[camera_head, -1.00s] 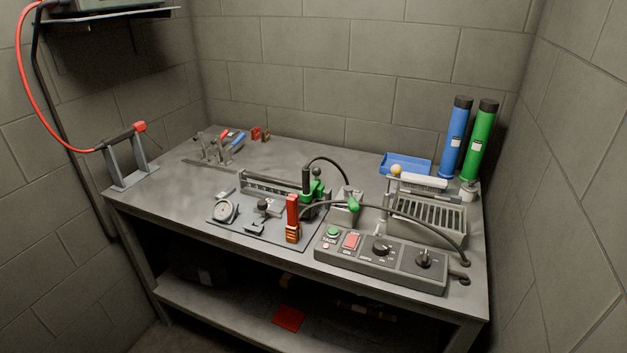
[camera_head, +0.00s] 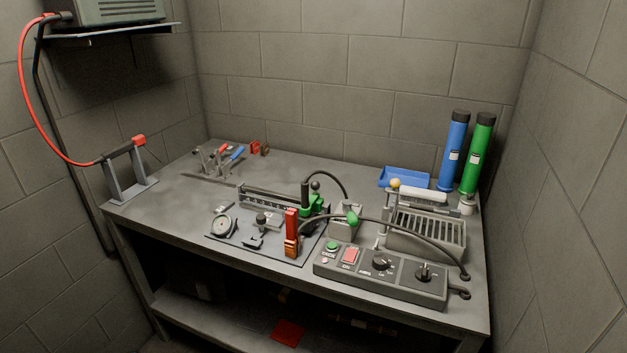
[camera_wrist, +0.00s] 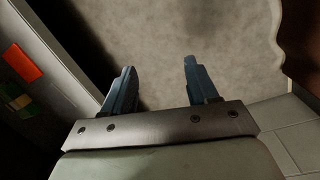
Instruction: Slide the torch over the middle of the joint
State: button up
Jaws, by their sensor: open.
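In the head view, a green torch carriage (camera_head: 314,204) with an upright black torch and a dark hose sits on a slotted grey rail (camera_head: 275,197) at the back of a fixture plate. It is near the rail's right end. Small clamped pieces (camera_head: 262,220) lie on the plate in front of the rail; the joint itself is too small to make out. My gripper (camera_wrist: 159,66) shows only in the wrist view. Its two blue-grey fingers are apart with nothing between them, over a plain grey-brown surface, and the fixture is not seen there.
A round dial (camera_head: 223,226) and a red upright handle (camera_head: 291,226) stand on the plate. A control box (camera_head: 381,275) is at the front right, with a slotted grey bin (camera_head: 425,238) behind it. Another torch (camera_head: 122,150) rests on a left stand. The bench's left-middle is clear.

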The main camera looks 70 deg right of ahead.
jog(key=w+d+r+m+t+h, duration=0.1)
jog(key=w+d+r+m+t, duration=0.1)
jog(key=w+d+r, duration=1)
jog(key=w+d+r+m+t+h, duration=0.25)
jog(key=w+d+r, duration=0.45)
jog(key=w+r, duration=0.5)
jog(key=d+r+t, duration=0.1)
jog(key=d+r, duration=0.6)
jog(key=r, duration=0.5)
jog(key=s+d+r+m, duration=0.1)
jog(key=s+d+r, duration=0.1)
jog(key=d, duration=0.1)
jog(key=s+d+r+m, duration=0.2)
jog(key=d, duration=0.1)
jog(key=s+d+r+m+g+h, duration=0.1)
jog(key=s+d+r, duration=0.1)
jog(key=d, duration=0.1)
jog(key=shift+d, duration=0.2)
jog(key=s+d+r+m+g, duration=0.2)
jog(key=s+d+r+m, duration=0.35)
jog(key=s+d, duration=0.4)
jog(key=m+g+y, duration=0.2)
jog(key=m+g, duration=0.2)
jog(key=m, duration=0.5)
send_near(315, 182)
jog(key=x, duration=0.8)
jog(key=shift+s+f, duration=0.15)
jog(key=shift+f, duration=0.1)
